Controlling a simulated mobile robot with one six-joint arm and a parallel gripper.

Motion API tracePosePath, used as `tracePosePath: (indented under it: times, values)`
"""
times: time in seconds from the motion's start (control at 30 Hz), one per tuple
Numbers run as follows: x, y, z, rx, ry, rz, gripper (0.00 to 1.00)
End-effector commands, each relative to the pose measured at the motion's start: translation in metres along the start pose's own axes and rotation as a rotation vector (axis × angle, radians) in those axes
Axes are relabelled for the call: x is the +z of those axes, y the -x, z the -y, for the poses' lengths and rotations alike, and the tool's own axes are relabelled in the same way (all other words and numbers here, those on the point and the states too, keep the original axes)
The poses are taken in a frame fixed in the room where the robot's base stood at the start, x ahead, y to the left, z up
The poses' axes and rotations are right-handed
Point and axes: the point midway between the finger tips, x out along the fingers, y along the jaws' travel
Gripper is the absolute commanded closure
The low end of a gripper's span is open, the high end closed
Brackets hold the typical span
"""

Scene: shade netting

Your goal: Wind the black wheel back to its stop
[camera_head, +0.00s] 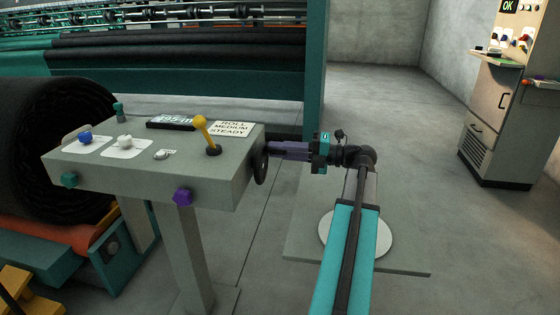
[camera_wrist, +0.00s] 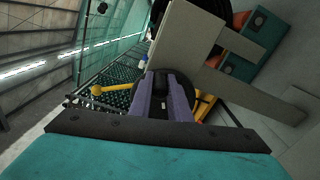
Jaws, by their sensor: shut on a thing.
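The black wheel (camera_head: 260,166) is mounted on the right side of the grey control box (camera_head: 215,185) and shows edge-on in the head view. My gripper (camera_head: 270,150) reaches it from the right, with its purple jaws against the wheel's outer face. In the wrist view the wheel (camera_wrist: 206,103) is a dark disc behind the jaws. There my gripper (camera_wrist: 165,84) is shut on a dark part at the wheel's middle. The jaws hide much of the wheel, and I cannot tell its turn angle.
On the box are a yellow lever (camera_head: 203,130), a blue knob (camera_head: 85,138), a white knob (camera_head: 124,142), a display (camera_head: 172,121) and a label card (camera_head: 232,128). A purple knob (camera_head: 182,197) is on its front. A cabinet (camera_head: 510,115) stands right.

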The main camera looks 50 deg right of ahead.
Motion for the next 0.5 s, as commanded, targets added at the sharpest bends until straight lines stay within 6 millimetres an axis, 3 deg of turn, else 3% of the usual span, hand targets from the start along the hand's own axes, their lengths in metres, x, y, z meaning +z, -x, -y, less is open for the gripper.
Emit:
tracePosePath:
  times: [0.5]
  values:
    - [-0.016,0.0,-0.017,0.0,0.491,-0.005,1.0]
